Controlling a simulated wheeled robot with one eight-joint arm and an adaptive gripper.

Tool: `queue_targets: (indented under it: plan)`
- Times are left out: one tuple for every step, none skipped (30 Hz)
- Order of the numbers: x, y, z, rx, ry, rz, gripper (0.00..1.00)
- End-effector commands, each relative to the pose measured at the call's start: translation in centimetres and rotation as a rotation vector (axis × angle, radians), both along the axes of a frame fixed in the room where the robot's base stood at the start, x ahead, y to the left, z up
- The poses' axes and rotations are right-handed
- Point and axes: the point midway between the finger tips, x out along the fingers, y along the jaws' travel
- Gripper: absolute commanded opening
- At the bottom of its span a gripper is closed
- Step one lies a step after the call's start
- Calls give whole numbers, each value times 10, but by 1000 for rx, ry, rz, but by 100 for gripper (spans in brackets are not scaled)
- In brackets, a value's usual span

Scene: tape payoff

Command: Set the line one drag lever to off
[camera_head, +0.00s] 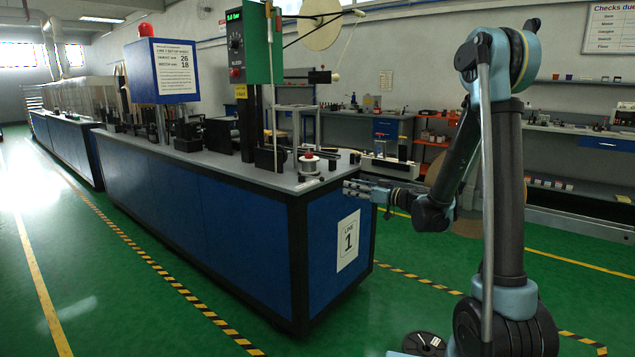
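The line one bench (240,200) is blue with a grey top, and its end carries a "LINE 1" sign (348,240). A green and black panel (256,42) with a lit display and a red knob stands above it. A pale tape reel (320,24) hangs to its right on dark rods. A dark bar with a black block (322,77) sits below the reel; I cannot tell whether this is the drag lever, or its setting. My gripper (347,188) points left beside the bench's right end, just below top height. It seems empty; its finger opening is too small to judge.
A white spool (308,164) stands on the bench's near right corner. A blue sign box with a red lamp (145,30) stands further left. A black reel (424,343) lies on the floor by my base. The green floor in front is clear.

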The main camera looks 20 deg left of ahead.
Motion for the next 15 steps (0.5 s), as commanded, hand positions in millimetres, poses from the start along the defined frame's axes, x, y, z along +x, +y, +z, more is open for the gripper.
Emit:
queue_targets:
  plan:
    - [2,2,-1,7,-6,0,32]
    - [2,3,-1,11,-9,0,32]
    - [3,4,-2,13,-12,-1,32]
    - [4,5,-2,15,-14,-1,32]
    - [5,7,-2,17,-14,-1,32]
    - [6,9,-2,17,-16,0,32]
    - [7,12,-1,17,-16,0,32]
    - [8,15,-1,17,-16,-1,32]
    - [10,19,-1,17,-14,-1,32]
    - [11,23,-1,17,-15,0,32]
    - [13,28,-1,17,-15,1,32]
    - [15,35,-1,17,-15,1,32]
    - [18,39,-1,17,-15,0,32]
    - [20,44,-1,16,-14,1,32]
    - [22,51,-1,16,-14,2,32]
